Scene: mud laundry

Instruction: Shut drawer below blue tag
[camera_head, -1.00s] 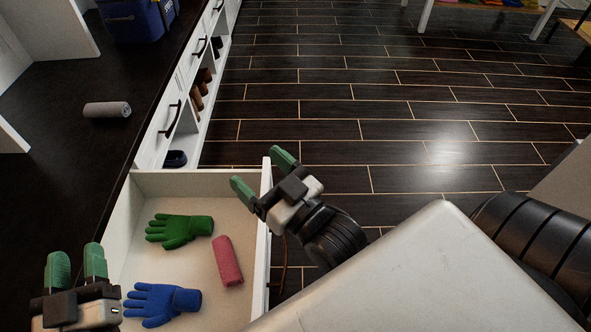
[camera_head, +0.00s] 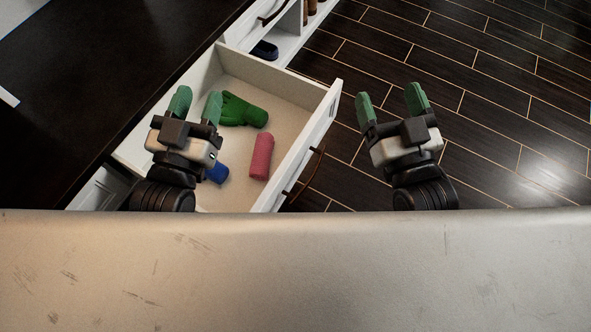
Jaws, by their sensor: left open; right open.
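The white drawer (camera_head: 325,118) stands open below the dark countertop. Its front panel with a dark curved handle (camera_head: 306,176) faces right, toward the floor. Inside lie a green glove (camera_head: 243,110), a pink rolled cloth (camera_head: 261,157) and a blue glove (camera_head: 217,173), partly hidden behind my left gripper. My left gripper (camera_head: 194,105) is open and empty, over the left part of the drawer. My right gripper (camera_head: 392,105) is open and empty, to the right of the drawer front and apart from it, over the floor. No blue tag is visible.
The dark countertop (camera_head: 100,70) runs along the left. Beyond the drawer is a closed white drawer front with a handle (camera_head: 273,14), above a cubby holding dark blue shoes (camera_head: 265,50). The dark plank floor (camera_head: 500,100) on the right is clear.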

